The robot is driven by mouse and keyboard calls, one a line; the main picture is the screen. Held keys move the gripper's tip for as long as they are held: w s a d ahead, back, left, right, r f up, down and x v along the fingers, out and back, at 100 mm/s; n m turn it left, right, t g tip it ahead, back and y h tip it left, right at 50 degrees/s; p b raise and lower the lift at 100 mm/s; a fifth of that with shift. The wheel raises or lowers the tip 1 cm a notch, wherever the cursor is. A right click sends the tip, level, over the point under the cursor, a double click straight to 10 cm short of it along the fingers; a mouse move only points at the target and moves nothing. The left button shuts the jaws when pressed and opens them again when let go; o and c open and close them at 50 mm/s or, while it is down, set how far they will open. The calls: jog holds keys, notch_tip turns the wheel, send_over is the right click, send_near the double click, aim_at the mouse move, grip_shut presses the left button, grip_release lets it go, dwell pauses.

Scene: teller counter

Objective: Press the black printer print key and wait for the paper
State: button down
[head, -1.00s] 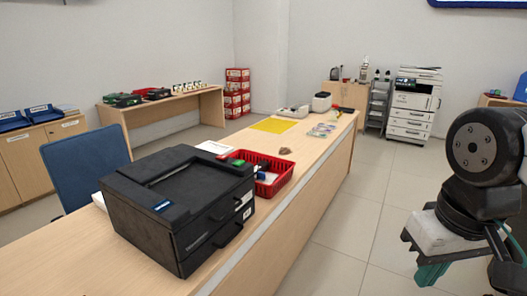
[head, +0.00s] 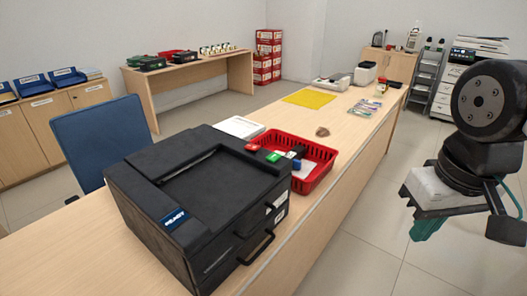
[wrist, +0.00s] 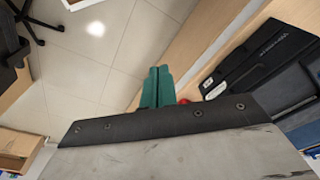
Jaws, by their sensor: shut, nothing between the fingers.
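The black printer (head: 200,205) stands on the counter, its small blue display (head: 178,220) on the near top edge. A green key (head: 273,157) and a red key (head: 252,147) sit at its far right corner; I cannot read their labels. No paper shows in the top recess. My gripper (head: 428,228) is to the right of the counter, over the floor, well apart from the printer. Its green fingers are shut together and empty, as the wrist view (wrist: 157,87) shows. Part of the printer also shows at the right of the wrist view (wrist: 265,62).
A red basket (head: 322,165) with small items stands right behind the printer. A white paper stack (head: 238,127), a yellow mat (head: 309,98) and a brown object (head: 322,131) lie farther along the counter. A blue chair (head: 93,140) is at the left.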

jog(key=w+a+m+t+y, duration=0.1)
jog(key=w+a, duration=0.4)
jog(key=w, duration=0.7)
jog(key=w+a+r+m+t+y, duration=0.1)
jog(key=w+a+m+t, duration=0.1)
jog(key=w+a, duration=0.4)
jog(key=w+a+r+m+t+y, duration=0.1)
jog(key=w+a+t, duration=0.3)
jog(key=w, duration=1.3)
jog(key=shift+w+a+r+m, duration=0.2)
jog(key=shift+w+a+m, duration=0.15)
jog(key=shift+a, duration=0.75)
